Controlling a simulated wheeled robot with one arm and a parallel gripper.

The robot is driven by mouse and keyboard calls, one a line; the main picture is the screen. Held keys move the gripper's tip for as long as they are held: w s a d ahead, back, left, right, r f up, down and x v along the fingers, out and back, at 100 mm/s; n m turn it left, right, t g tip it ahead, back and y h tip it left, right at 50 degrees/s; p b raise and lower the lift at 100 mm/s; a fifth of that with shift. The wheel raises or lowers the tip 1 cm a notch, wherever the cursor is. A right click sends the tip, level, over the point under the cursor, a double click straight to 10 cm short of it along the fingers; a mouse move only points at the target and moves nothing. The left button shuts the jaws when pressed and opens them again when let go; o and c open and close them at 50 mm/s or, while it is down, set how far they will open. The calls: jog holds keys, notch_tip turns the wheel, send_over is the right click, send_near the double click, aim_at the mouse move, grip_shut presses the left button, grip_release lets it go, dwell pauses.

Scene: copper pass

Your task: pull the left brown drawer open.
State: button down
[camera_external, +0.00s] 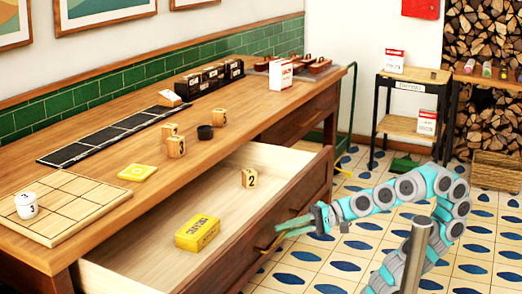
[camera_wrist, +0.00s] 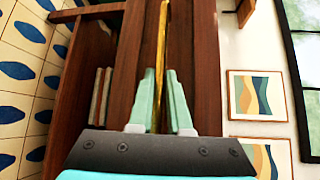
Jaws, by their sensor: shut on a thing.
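The left brown drawer (camera_external: 300,205) stands pulled well out of the long wooden counter, its pale inside showing. A yellow tin (camera_external: 198,232) and a wooden block marked 2 (camera_external: 249,178) are in it. My gripper (camera_external: 283,229) is at the drawer's front, shut on its brass handle (camera_external: 263,246). In the wrist view, the brass handle (camera_wrist: 161,35) runs between the two pale green fingers of my gripper (camera_wrist: 161,76), against the brown drawer front. The fingers hide part of the handle.
On the counter (camera_external: 110,165) are a wooden grid board (camera_external: 75,204), several numbered blocks, a black cup (camera_external: 205,132) and a yellow square (camera_external: 139,172). A shelf cart (camera_external: 409,125) stands at the back right. Tiled floor (camera_external: 350,255) lies open before the drawer.

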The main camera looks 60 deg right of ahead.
jog(key=shift+f, duration=0.3)
jog(key=c, duration=1.2)
grip_release()
jog(key=shift+d, duration=0.1)
jog(key=o, duration=0.3)
jog(key=shift+r, duration=0.2)
jog(key=b+v, duration=0.1)
jog(key=v, duration=0.4)
jog(key=shift+s+d, duration=0.1)
jog(key=shift+s, duration=0.2)
jog(key=shift+s+d, duration=0.1)
jog(key=shift+s, duration=0.1)
